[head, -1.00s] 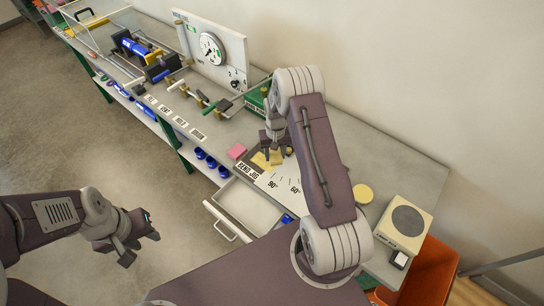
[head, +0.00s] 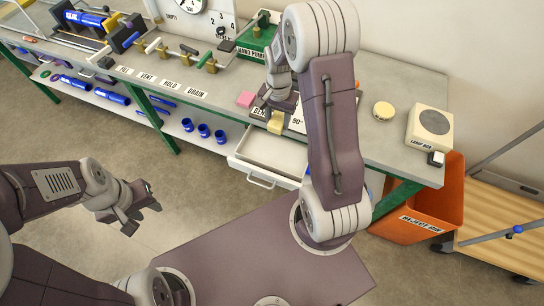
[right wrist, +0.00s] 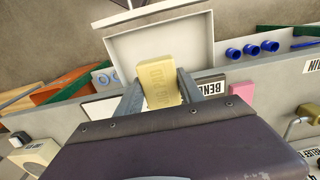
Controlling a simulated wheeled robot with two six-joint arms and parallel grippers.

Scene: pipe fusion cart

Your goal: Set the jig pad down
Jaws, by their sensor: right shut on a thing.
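My right gripper (head: 277,110) is shut on a yellow jig pad (head: 275,124). In the right wrist view the pad (right wrist: 158,80), with raised lettering, sits between the two fingers (right wrist: 158,92). In the head view the pad overlaps the front edge of the bend jig board (head: 297,122) and covers part of its label; whether it touches the board cannot be told. The open drawer (right wrist: 165,46) shows beyond the pad in the wrist view. My left gripper (head: 141,208) is open and empty, away from the cart over the floor.
A pink block (head: 245,99) lies left of the jig board. The open drawer (head: 266,152) juts out below the worktop. An orange bin (head: 420,208) is beside the cart.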

